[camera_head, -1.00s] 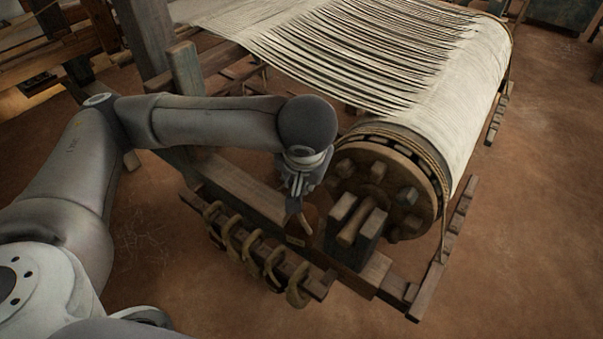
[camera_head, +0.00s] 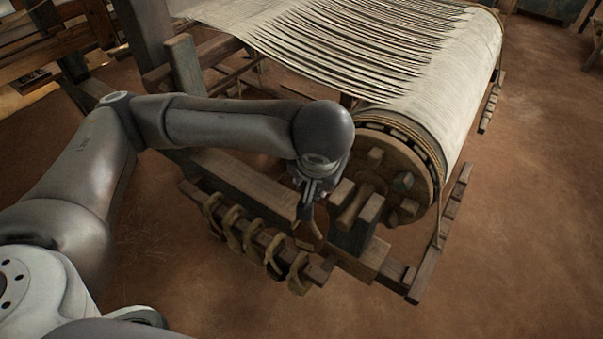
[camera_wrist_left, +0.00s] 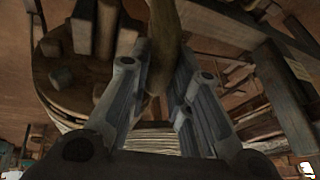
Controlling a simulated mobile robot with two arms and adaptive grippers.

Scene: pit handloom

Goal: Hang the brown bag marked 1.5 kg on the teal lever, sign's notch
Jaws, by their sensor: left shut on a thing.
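My left gripper (camera_head: 314,192) is at the near end of the loom, just left of the toothed wheel. It is shut on a brown thing (camera_head: 312,226) that hangs below the fingers. In the left wrist view, my gripper (camera_wrist_left: 160,88) has a long brown strap-like part (camera_wrist_left: 164,35) between its fingers. I cannot read any weight mark on it, and most of its shape is hidden or too small to tell. I cannot make out a teal lever, a sign or a notch in either view. My right gripper is not in view.
The toothed wooden wheel (camera_head: 413,186) and its block (camera_head: 352,228) stand close right of the gripper. A low rail (camera_head: 262,238) with several tan loops lies in front. White warp threads (camera_head: 440,85) cover the roller. The earth floor is clear at front right.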

